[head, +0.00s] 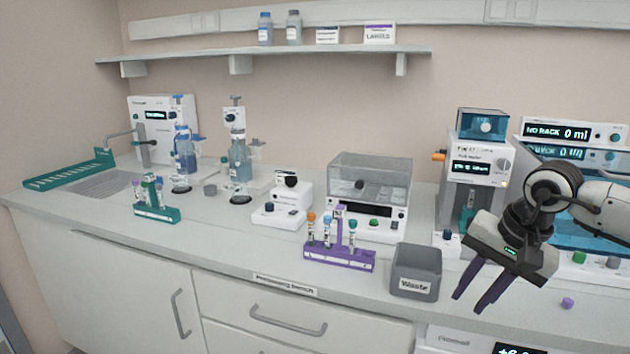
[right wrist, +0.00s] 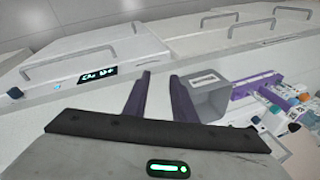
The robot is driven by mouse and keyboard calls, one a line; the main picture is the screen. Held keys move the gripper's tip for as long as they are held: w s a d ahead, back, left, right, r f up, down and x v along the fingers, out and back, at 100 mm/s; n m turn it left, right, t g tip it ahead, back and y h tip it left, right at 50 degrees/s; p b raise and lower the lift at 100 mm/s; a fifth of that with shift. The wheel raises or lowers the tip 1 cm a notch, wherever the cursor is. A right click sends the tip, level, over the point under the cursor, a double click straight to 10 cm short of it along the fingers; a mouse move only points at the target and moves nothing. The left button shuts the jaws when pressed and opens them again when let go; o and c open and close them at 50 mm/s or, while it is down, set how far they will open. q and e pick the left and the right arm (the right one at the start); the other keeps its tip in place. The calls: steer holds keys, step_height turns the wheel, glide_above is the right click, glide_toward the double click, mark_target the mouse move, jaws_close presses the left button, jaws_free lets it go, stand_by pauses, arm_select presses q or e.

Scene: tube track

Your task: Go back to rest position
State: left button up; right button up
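My right gripper (head: 479,303) hangs at the right of the head view, over the front edge of the bench and to the right of the grey waste bin (head: 416,270). Its two dark purple fingers point down and are apart. The right wrist view shows the same gripper (right wrist: 161,77) with an empty gap between the fingers. In that view the waste bin (right wrist: 207,92) appears just beyond one finger. My left gripper is not in view.
A purple rack (head: 340,258) with capped tubes stands left of the bin. A teal rack (head: 157,213) stands farther left. A loose purple cap (head: 567,303) lies near the right front edge. Instruments line the back of the bench.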

steer(key=s+a+f+m+g+y, duration=0.1)
steer(key=s+a+f+y, duration=0.15)
steer(key=a, duration=0.55)
steer(key=s+a+f+m+g+y, duration=0.1)
steer(key=s+a+f+y, duration=0.2)
steer(key=a, duration=0.6)
steer(key=s+a+r+m+t+y, duration=0.1)
steer(key=s+a+m+t+y, duration=0.15)
steer(key=a+m+y, duration=0.55)
steer(key=s+a+r+m+t+y, duration=0.1)
steer(key=a+r+m+t+y, duration=0.2)
steer(key=a+m, duration=0.8)
steer(key=d+f+m+t+h, duration=0.35)
steer(key=d+f+m, duration=0.2)
steer(key=m, duration=0.45)
steer(key=s+d+f+m+t+h, duration=0.15)
steer(key=d+f+m+h, duration=0.25)
steer(key=f+m, duration=0.45)
steer(key=d+f+m+t+h, duration=0.3)
steer(key=d+f+m+h, duration=0.15)
steer(key=m, duration=0.65)
steer(key=s+d+f+m+g+h, duration=0.2)
steer(key=s+d+f+m+g, duration=0.1)
steer(key=s+f, duration=0.5)
steer(key=s+d+f+m+g+h, duration=0.1)
steer(key=s+d+f+m+g, duration=0.2)
steer(key=s+d+f+m, duration=0.2)
steer(key=s+f+m, duration=0.3)
steer(key=shift+d+h, duration=0.2)
steer(key=shift+h, duration=0.15)
